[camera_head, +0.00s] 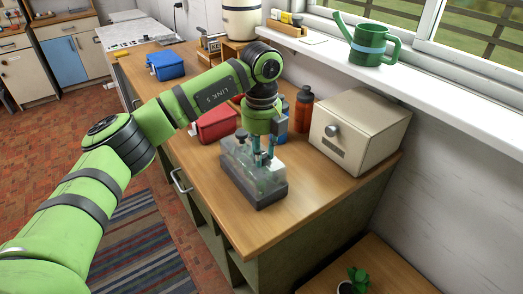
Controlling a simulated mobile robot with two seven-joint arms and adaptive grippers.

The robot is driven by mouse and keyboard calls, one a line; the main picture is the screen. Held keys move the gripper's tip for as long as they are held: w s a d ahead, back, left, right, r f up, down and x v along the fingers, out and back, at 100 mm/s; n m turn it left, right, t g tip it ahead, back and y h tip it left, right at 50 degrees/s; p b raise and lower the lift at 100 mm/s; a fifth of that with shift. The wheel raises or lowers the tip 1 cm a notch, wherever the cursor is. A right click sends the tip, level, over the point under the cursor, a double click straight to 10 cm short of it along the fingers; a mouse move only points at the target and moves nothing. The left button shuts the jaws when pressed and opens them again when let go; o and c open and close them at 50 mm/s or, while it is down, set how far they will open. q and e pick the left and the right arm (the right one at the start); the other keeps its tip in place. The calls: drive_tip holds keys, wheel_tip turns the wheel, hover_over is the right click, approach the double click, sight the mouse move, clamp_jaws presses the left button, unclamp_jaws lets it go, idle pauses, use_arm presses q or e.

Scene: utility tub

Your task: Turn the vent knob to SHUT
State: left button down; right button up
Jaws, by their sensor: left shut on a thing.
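A tub with a clear lid and dark grey base (268,197) stands on the wooden worktop. My left gripper (263,161) points down at the top of the lid, with its fingers closed together there. It is shut on what appears to be the vent knob, which the fingers mostly hide. A small dark round knob (242,134) shows at the far left end of the lid, apart from the fingers. I cannot read any marking or the knob's setting. My right gripper is not in view.
A cream box with a round knob (358,134) stands right of the tub. A red box (214,125) and an orange-red bottle (303,108) stand behind it. A blue box (165,66) is farther back. The worktop (313,202) in front of the tub is clear.

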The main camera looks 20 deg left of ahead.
use_arm(q)
drive_tip(key=c, duration=0.9)
unclamp_jaws()
wheel_tip(320, 180, up, 12)
drive_tip(key=shift+f, duration=0.1)
